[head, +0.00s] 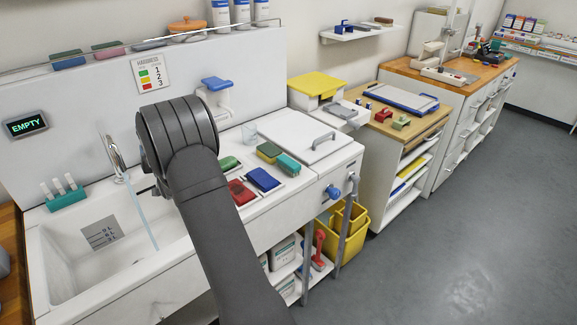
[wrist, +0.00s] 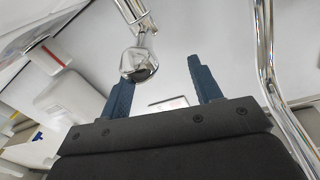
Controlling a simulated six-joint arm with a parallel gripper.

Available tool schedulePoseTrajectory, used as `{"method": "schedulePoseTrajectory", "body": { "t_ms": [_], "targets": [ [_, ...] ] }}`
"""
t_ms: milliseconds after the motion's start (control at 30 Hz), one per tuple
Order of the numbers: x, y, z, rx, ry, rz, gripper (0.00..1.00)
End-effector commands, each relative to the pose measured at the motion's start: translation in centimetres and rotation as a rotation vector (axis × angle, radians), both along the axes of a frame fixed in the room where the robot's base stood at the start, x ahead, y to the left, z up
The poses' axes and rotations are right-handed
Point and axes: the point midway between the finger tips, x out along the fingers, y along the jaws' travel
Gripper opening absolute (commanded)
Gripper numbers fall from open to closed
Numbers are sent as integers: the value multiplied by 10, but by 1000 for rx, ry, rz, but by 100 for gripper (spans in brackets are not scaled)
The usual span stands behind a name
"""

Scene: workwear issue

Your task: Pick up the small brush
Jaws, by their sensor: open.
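I cannot pick out the small brush with certainty. A teal block-like item (head: 288,164), possibly a brush, lies on the counter right of my arm, beside a yellow-and-green sponge (head: 269,151). A green piece (head: 229,163), a red pad (head: 240,192) and a blue pad (head: 263,179) lie near it. My gripper (wrist: 161,74) shows two blue fingers spread apart with nothing between them in the wrist view. In the head view my arm hides most of it, near the sink's tap. A chrome fitting (wrist: 139,62) shows beyond the fingers.
The white sink (head: 60,262) is at left, with a chrome tap (head: 115,158) and a thin stream of water. A teal holder (head: 66,198) with white sticks stands on its rim. A white lidded board (head: 309,148) is right of the pads. A yellow bin (head: 347,225) stands below.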

Motion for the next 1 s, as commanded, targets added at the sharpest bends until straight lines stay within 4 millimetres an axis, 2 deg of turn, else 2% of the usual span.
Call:
{"method": "schedulePoseTrajectory", "body": {
  "t_ms": [167,267,367,567,700,833,1000],
  "targets": [
    [3,-2,0,-10,3,-4,58],
    [16,-10,-1,-54,20,-22,58],
    [38,-26,-3,-142,56,-52,58],
    [87,-79,-8,-375,169,-107,58],
    [113,-127,-7,-545,270,-125,58],
    [127,-173,-3,-688,372,-120,58],
    [132,-234,7,-848,511,-87,58]
  ]
}}
